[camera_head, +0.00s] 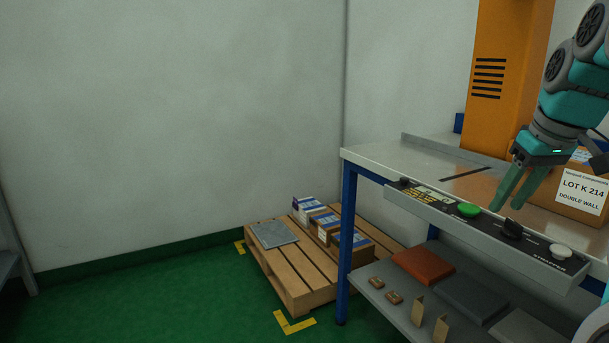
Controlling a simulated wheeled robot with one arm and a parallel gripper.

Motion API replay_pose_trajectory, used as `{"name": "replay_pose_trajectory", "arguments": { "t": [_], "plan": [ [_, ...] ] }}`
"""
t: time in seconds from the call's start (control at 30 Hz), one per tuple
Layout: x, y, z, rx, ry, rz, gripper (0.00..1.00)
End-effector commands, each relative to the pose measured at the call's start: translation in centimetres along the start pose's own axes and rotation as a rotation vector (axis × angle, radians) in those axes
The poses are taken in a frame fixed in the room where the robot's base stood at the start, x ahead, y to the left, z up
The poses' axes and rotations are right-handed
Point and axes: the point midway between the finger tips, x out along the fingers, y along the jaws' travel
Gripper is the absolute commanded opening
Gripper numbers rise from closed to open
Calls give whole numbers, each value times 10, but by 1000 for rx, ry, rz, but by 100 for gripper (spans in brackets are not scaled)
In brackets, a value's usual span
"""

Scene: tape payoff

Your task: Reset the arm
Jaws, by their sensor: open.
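My gripper (514,192) hangs at the right of the view with its teal fingers pointing down and spread apart. It is open, and nothing shows between the fingers. The fingertips are above the front control panel (480,228) of the metal bench, between a green button (469,210) and a black knob (511,229). I cannot tell whether they touch the panel. My arm rises from the gripper to the upper right corner.
A cardboard box (582,196) labelled LOT K 214 stands on the bench (395,158) right of my gripper. An orange column (508,75) rises behind. The lower shelf (372,283) holds several items. A wooden pallet (292,278) with boxes stands left. Green floor (170,300) is clear at left.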

Motion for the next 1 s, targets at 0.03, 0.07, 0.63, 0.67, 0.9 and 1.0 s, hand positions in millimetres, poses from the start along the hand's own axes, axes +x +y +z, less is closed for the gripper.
{"name": "replay_pose_trajectory", "arguments": {
  "t": [0.03, 0.07, 0.63, 0.67, 0.9, 1.0],
  "plan": [
    [8, -20, 3, -21, -22, -12, 44],
    [14, -32, 4, -28, -35, -20, 44],
    [127, -203, 126, -70, -292, -50, 44],
    [132, -209, 136, -67, -304, -48, 44],
    [174, -242, 229, -14, -418, -20, 44],
    [188, -249, 264, 15, -453, -6, 44]
  ]
}}
